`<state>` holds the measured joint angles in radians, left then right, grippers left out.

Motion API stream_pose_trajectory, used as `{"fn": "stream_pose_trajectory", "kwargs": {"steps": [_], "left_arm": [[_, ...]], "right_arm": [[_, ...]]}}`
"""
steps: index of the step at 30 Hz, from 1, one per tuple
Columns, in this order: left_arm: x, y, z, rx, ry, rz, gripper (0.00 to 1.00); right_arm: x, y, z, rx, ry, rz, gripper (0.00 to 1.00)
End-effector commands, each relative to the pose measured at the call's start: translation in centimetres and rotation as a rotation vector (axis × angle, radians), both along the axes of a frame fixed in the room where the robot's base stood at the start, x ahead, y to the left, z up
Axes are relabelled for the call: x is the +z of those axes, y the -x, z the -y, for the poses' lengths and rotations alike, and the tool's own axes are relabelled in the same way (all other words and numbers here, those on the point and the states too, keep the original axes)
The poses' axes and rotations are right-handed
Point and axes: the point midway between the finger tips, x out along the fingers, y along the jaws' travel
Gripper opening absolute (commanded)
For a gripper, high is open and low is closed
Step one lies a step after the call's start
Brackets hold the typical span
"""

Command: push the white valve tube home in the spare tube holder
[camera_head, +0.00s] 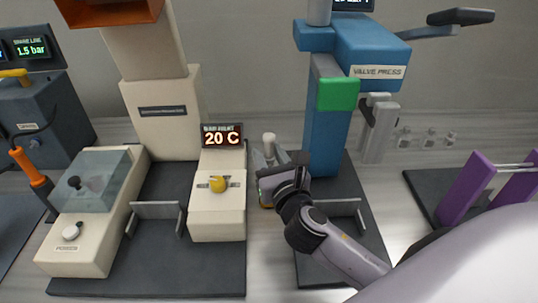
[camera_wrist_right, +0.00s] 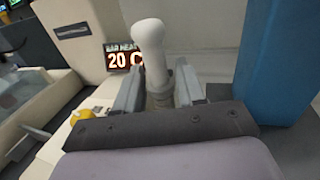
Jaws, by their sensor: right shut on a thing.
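My right gripper (camera_head: 268,158) reaches in from the lower right, into the gap between the cream machine and the blue valve press. It is shut on the white valve tube (camera_head: 269,140), whose rounded top stands up above the fingers. In the right wrist view the white valve tube (camera_wrist_right: 151,50) is upright, with its lower part between the two grey fingers (camera_wrist_right: 158,92). The tube's bottom end is hidden by the gripper. I cannot make out the spare tube holder or whether the tube sits in it. My left gripper is not in view.
The cream machine with a yellow knob (camera_head: 218,184) and a 20 C display (camera_head: 222,136) stands close on the left. The blue valve press (camera_head: 328,130) stands close on the right. A purple-sided stand (camera_head: 466,188) is at the far right.

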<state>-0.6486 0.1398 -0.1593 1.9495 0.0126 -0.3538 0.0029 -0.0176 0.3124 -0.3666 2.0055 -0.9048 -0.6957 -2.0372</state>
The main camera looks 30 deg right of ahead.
Motion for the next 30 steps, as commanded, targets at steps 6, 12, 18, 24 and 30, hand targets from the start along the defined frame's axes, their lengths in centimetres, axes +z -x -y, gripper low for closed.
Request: {"fn": "stream_pose_trajectory", "kwargs": {"steps": [6,12,18,24,30], "left_arm": [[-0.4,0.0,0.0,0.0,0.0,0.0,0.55],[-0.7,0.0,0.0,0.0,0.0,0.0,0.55],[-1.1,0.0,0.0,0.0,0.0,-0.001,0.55],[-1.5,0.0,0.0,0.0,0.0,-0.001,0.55],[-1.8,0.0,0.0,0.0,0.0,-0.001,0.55]], "right_arm": [[-0.4,0.0,0.0,0.0,0.0,0.003,0.03],[-0.9,0.0,0.0,0.0,0.001,0.003,0.03],[-1.4,0.0,0.0,0.001,0.0,0.002,0.03],[-1.9,0.0,0.0,0.001,0.0,0.002,0.03],[-2.4,0.0,0.0,0.001,0.0,0.002,0.03]]}}
